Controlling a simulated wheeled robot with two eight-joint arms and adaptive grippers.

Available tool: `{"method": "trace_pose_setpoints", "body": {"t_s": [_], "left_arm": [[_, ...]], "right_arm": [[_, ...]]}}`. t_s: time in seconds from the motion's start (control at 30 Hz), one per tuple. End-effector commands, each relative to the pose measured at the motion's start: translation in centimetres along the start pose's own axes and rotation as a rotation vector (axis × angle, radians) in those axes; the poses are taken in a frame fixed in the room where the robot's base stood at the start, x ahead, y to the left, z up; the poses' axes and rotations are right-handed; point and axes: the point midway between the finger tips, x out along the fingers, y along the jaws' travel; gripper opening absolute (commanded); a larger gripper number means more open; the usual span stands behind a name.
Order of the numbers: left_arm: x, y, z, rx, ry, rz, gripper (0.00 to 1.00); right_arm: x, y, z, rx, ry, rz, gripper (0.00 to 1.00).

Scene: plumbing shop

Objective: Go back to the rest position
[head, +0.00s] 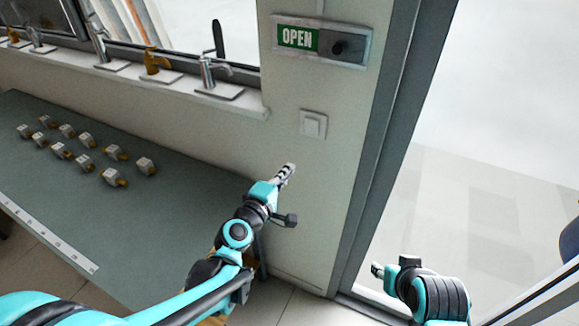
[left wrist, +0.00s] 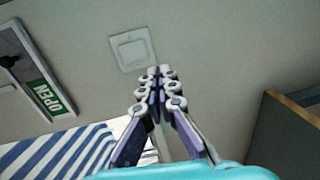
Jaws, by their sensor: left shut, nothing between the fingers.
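My left gripper (head: 288,169) is shut and empty, held up in front of the wall. In the left wrist view its fingers (left wrist: 160,72) are pressed together and point toward the wall. A white light switch (head: 313,124) is on the wall above and to the right of the fingertips in the head view. The switch (left wrist: 132,49) also shows just beyond the fingertips in the left wrist view; I cannot tell the exact gap. My right arm shows at the lower right of the head view, with what looks like its gripper (head: 378,270) small and mostly hidden.
A green-topped table (head: 120,215) with several small valve fittings (head: 112,177) stands at left. Several taps line the window sill (head: 150,78). An OPEN sign (head: 298,38) hangs above the switch. A door frame (head: 385,140) rises between my two arms.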

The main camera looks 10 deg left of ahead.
Motion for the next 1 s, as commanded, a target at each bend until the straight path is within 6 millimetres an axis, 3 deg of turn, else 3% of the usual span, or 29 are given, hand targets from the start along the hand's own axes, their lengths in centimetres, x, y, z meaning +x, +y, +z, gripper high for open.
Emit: {"method": "trace_pose_setpoints", "body": {"t_s": [0.4, 0.57, 0.77, 1.0], "left_arm": [[-0.1, -0.1, 0.1, 0.016, -0.005, -0.006, 0.00], [-1.7, -1.2, 1.3, 0.212, -0.059, -0.087, 0.00], [-7.7, -6.2, 2.3, 0.707, -0.204, -0.349, 0.00], [-16.9, -12.3, -0.5, 1.157, -0.359, -0.694, 0.00]], "right_arm": [[0.1, 0.0, 0.1, 0.000, 0.000, 0.000, 0.40], [0.6, 0.0, 0.4, 0.000, 0.000, 0.000, 0.40], [1.8, 0.0, 1.3, 0.000, 0.000, 0.000, 0.40], [2.8, 0.0, 2.0, 0.000, 0.000, 0.000, 0.40]]}}
